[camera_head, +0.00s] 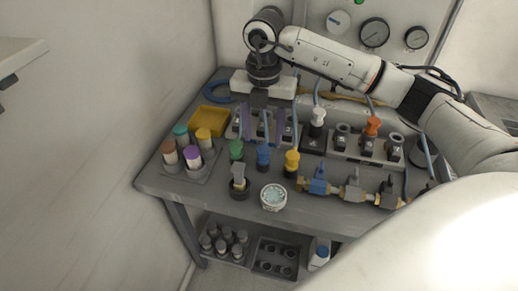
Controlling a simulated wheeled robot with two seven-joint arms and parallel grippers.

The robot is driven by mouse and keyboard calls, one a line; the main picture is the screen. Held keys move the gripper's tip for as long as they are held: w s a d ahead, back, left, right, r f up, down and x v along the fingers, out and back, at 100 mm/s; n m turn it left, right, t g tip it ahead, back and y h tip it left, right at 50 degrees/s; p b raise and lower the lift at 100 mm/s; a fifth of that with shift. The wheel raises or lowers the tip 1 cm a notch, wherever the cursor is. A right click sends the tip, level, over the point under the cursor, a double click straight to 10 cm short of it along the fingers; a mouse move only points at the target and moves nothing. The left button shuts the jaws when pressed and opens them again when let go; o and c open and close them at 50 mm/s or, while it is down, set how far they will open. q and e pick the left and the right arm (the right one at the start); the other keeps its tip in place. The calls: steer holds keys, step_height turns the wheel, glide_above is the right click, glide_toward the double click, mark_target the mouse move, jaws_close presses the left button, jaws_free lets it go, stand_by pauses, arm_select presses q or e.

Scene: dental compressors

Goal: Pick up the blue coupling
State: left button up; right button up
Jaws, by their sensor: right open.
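The blue coupling (263,157) stands upright on the grey table (215,190), between a green coupling (236,151) and a yellow coupling (292,161). A thin blue line rises from its top. My right gripper (263,128) hangs pointing down behind and above the blue coupling. Its two fingers are apart, with nothing visibly gripped. Whether the fingers touch anything behind them cannot be told. My left gripper is not in view.
A round dish (273,197) and brass valves (353,189) are in front. White (317,120) and orange couplings (373,125) stand at right. Gauges (375,32) hang behind.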

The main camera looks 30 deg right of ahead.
mark_target(263, 151)
steer(key=shift+f, duration=0.8)
steer(key=f, duration=0.3)
steer(key=f+p, duration=0.1)
steer(key=shift+s+a+f, duration=0.15)
steer(key=shift+s+f, duration=0.05)
steer(key=shift+s, duration=0.05)
steer(key=shift+f, duration=0.4)
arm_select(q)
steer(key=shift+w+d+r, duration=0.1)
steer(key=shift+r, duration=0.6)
arm_select(e)
steer(key=shift+w, duration=0.1)
steer(key=c, duration=1.2)
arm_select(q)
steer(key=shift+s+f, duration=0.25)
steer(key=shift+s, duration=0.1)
arm_select(e)
steer(key=shift+o, duration=0.2)
steer(key=shift+r, duration=0.1)
